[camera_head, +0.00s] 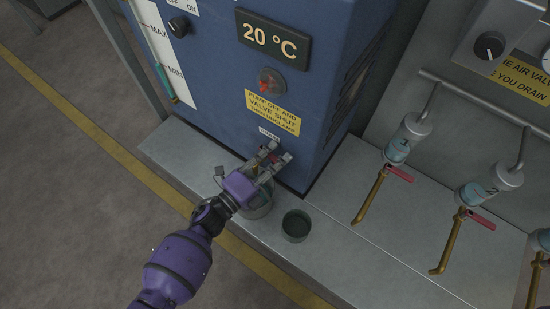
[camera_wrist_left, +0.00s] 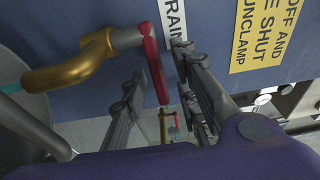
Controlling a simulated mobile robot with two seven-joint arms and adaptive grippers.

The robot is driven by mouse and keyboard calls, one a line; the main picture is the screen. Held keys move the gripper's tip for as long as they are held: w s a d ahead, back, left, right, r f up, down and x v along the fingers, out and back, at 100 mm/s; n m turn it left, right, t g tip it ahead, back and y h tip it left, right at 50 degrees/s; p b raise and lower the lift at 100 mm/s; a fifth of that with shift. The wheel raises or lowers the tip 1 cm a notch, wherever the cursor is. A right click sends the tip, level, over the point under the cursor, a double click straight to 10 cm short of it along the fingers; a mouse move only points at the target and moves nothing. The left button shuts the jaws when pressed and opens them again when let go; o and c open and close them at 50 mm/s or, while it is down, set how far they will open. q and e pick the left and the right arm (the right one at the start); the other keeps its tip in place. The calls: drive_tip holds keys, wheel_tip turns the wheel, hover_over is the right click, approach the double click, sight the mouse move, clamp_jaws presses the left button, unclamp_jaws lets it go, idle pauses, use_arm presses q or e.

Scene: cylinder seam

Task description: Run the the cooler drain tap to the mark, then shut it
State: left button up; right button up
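The drain tap has a brass spout (camera_wrist_left: 75,65) and a red lever (camera_wrist_left: 155,62) on the blue cooler (camera_head: 222,70). In the left wrist view a short cyan stream (camera_wrist_left: 10,88) shows at the spout's mouth, over a grey round vessel. A clear jug (camera_head: 259,208) stands under the tap, partly hidden by my gripper; its level and mark are unclear. My left gripper (camera_head: 277,153) is open at the tap. In the wrist view its fingers (camera_wrist_left: 158,75) lie either side of the lever, with gaps showing. My right gripper is out of view.
A dark cup (camera_head: 296,226) stands right of the jug on the grey ledge (camera_head: 185,150). A gauge (camera_head: 160,42) marked MAX and MIN is on the cooler's left. Several brass taps with red levers (camera_head: 400,174) stand at the right. Floor at left is clear.

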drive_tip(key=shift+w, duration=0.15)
use_arm(q)
drive_tip(key=shift+c, duration=0.4)
clamp_jaws()
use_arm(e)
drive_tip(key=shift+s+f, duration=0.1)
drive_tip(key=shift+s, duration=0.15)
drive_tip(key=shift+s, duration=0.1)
